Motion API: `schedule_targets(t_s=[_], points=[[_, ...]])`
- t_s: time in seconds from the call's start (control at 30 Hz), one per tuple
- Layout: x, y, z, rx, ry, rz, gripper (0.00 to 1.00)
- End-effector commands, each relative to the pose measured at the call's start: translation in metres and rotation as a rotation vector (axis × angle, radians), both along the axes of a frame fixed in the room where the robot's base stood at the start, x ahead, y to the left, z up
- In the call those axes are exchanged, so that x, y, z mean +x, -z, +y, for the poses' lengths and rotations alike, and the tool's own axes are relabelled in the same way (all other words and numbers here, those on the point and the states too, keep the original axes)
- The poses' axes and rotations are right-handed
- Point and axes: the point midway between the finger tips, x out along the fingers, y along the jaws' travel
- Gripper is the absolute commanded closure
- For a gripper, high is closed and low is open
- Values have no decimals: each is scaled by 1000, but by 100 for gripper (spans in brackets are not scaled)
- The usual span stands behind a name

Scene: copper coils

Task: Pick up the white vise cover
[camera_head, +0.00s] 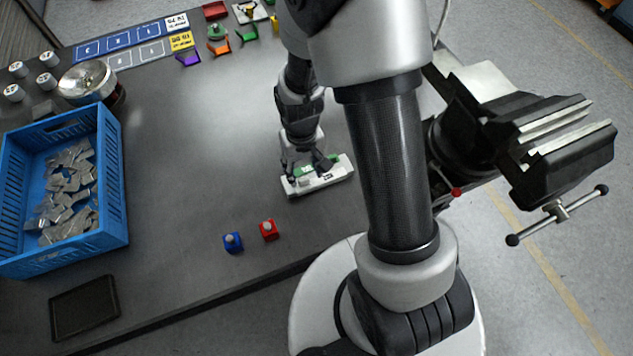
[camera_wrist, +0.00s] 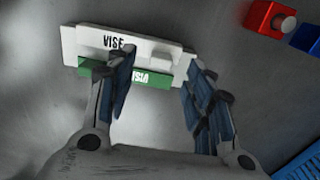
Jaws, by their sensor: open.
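The white vise cover (camera_head: 319,180) lies on the dark table, with a green part along one side. In the wrist view the cover (camera_wrist: 87,42) shows the word "VISE" on its white face, and its green strip (camera_wrist: 152,81) lies toward my gripper. My gripper (camera_wrist: 158,88) is open, its two fingers spread over the cover's near edge. In the head view my gripper (camera_head: 308,163) is just above the cover and hides part of it. Whether the fingers touch the cover I cannot tell.
A red button block (camera_head: 269,230) and a blue one (camera_head: 232,242) stand near the table's front edge. A blue crate (camera_head: 117,185) with metal pieces is at the left, a black tray (camera_head: 84,307) in front of it. A black vise (camera_head: 560,150) is at the right.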

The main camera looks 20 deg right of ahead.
Motion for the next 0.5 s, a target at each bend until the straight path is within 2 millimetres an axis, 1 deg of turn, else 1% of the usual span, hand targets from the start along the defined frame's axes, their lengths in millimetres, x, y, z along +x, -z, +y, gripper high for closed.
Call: schedule_targets(t_s=[0.13, 0.3, 0.4, 0.5], points=[[2, 16, 1, 0, 0, 1, 52], [4, 44, 2, 0, 0, 4, 52], [5, 51, 2, 0, 0, 1, 52], [5, 51, 2, 0, 0, 0, 52]])
